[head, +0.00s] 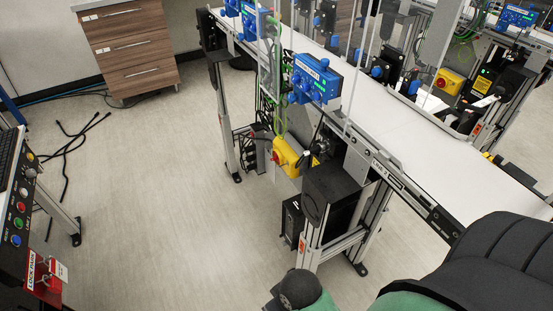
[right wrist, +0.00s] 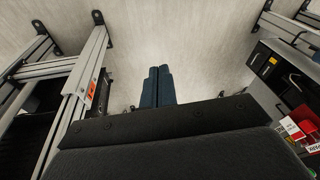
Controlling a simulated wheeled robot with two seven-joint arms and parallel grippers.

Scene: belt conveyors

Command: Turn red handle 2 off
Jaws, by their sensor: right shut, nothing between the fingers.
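A yellow switch box (head: 290,154) with a small red handle (head: 276,157) is mounted on the leg side of the near conveyor in the head view. A second yellow box (head: 449,81) with a red handle (head: 441,83) is on the far conveyor at the upper right. No number is readable on either, so I cannot tell which is handle 2. The turn position of both handles is too small to tell. My right gripper (right wrist: 158,85) shows in the right wrist view, its dark fingers together and empty, over bare floor. My left gripper is not in view.
The near conveyor (head: 418,128) runs diagonally, with metal legs (head: 315,240) on the floor. A control panel (head: 20,205) with coloured buttons stands at the left. A wooden drawer cabinet (head: 130,48) is at the back. Black cables (head: 68,150) lie on the floor. The middle floor is clear.

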